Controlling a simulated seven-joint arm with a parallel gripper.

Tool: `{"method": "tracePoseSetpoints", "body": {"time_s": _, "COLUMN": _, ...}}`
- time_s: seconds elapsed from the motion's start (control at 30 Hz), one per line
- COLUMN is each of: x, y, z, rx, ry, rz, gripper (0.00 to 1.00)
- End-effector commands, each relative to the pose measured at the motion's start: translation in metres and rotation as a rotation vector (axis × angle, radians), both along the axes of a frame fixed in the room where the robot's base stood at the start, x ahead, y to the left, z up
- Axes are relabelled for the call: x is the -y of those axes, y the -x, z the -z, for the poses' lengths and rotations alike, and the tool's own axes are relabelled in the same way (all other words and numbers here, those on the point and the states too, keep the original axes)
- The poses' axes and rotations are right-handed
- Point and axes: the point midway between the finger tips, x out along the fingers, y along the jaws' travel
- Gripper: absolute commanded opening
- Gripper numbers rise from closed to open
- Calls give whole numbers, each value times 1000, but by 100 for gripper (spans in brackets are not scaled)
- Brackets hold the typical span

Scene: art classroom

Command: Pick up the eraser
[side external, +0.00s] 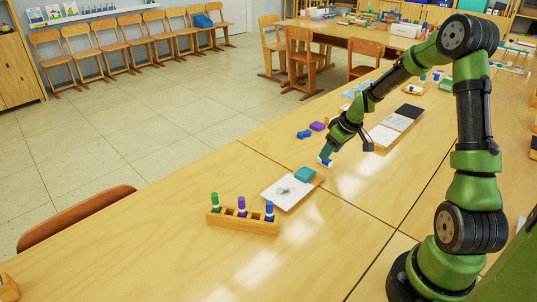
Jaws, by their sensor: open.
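My gripper (327,154) is open and points down, low over the table at the middle of the side external view. A small blue-and-white piece shows right at its fingertips; I cannot tell whether it is the eraser or part of the fingers. A teal block (304,174), which may be the eraser, lies just left of and nearer than the gripper, at the far end of a white sheet with a grey smudge (287,192). The gripper appears apart from this block. A purple block (317,126) and a blue object (304,134) lie farther back.
A wooden rack (243,224) holds green, purple and blue capped markers upright, nearer than the sheet. White sheets (383,135) and a dark panel (409,111) lie behind the gripper.

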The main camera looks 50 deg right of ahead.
Motion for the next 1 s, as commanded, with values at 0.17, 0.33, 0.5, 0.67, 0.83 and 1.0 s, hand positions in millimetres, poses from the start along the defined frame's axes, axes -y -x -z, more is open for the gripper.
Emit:
{"method": "tracePoseSetpoints", "body": {"time_s": 0.17, "x": 5, "y": -10, "z": 27, "rx": -3, "ry": -4, "rz": -2, "gripper": 55}}
{"method": "tracePoseSetpoints", "body": {"time_s": 0.33, "x": 6, "y": -16, "z": 39, "rx": -1, "ry": -1, "rz": 0, "gripper": 55}}
{"method": "tracePoseSetpoints", "body": {"time_s": 0.5, "x": 6, "y": -16, "z": 39, "rx": 0, "ry": 0, "rz": 1, "gripper": 55}}
{"method": "tracePoseSetpoints", "body": {"time_s": 0.67, "x": 6, "y": -16, "z": 39, "rx": 0, "ry": 0, "rz": 0, "gripper": 38}}
{"method": "tracePoseSetpoints", "body": {"time_s": 0.83, "x": 6, "y": -16, "z": 39, "rx": 0, "ry": 0, "rz": 0, "gripper": 12}}
{"method": "tracePoseSetpoints", "body": {"time_s": 1.0, "x": 6, "y": -16, "z": 39, "rx": 0, "ry": 0, "rz": 0, "gripper": 0}}
